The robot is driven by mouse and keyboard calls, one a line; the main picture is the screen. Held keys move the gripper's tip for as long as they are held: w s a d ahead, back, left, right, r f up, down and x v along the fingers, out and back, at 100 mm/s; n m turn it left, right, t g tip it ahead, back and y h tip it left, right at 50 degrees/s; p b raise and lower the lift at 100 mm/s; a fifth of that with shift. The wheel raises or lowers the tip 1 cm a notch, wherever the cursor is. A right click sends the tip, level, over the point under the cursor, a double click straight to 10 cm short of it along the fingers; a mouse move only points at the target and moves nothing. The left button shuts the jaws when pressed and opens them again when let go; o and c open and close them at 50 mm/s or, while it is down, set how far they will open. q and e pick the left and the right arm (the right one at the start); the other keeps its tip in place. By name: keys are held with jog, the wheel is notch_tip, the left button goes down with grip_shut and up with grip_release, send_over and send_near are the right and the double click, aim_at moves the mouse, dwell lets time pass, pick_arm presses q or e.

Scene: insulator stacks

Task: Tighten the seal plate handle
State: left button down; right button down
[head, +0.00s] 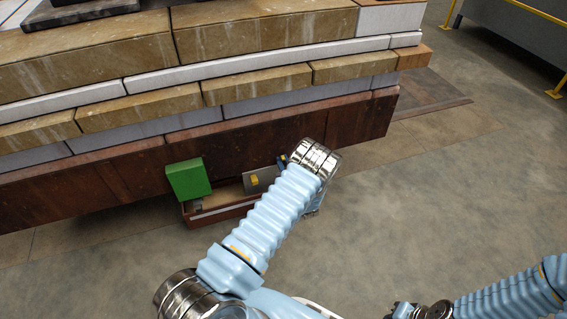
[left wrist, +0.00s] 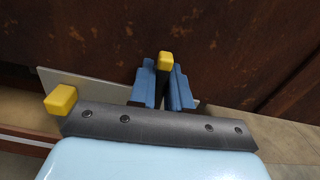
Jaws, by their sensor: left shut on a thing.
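The seal plate is a thin grey plate (head: 262,177) standing against the rusty dark side of the stack's base. One yellow handle (head: 254,181) shows on it in the head view. In the left wrist view the plate (left wrist: 100,90) runs behind my gripper, with one yellow handle (left wrist: 61,100) free at the left. A second yellow handle (left wrist: 166,58) sits between the blue fingers of my left gripper (left wrist: 164,75), which is shut on it. My arm hides most of this gripper in the head view. My right arm enters at the lower right; its fingers are not visible.
A green block (head: 188,179) stands by the stack's base (head: 100,187), above a low reddish box (head: 215,217) under its edge. Tan and white slabs (head: 265,40) lie layered above. A yellow rail (head: 515,10) stands far off.

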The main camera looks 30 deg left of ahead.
pick_arm(q)
jog(key=shift+f+m, duration=0.1)
jog(key=shift+m, duration=0.2)
jog(key=m+b, duration=0.1)
jog(key=m, duration=0.2)
jog(key=shift+d, duration=0.15)
jog(key=m, duration=0.5)
jog(key=shift+w+d+f, duration=0.1)
jog(key=shift+w, duration=0.05)
jog(key=m, duration=0.5)
jog(key=shift+w+f+b, duration=0.1)
jog(key=shift+b, duration=0.25)
jog(key=m, duration=0.5)
jog(key=shift+f, duration=0.2)
jog(key=shift+m, duration=0.3)
jog(key=c, duration=1.2)
grip_release()
jog(key=shift+o, duration=0.2)
jog(key=shift+d, duration=0.1)
jog(key=p+v, duration=0.1)
jog(key=v, duration=1.2)
jog(key=shift+s+d, duration=0.25)
jog(key=shift+d, duration=0.05)
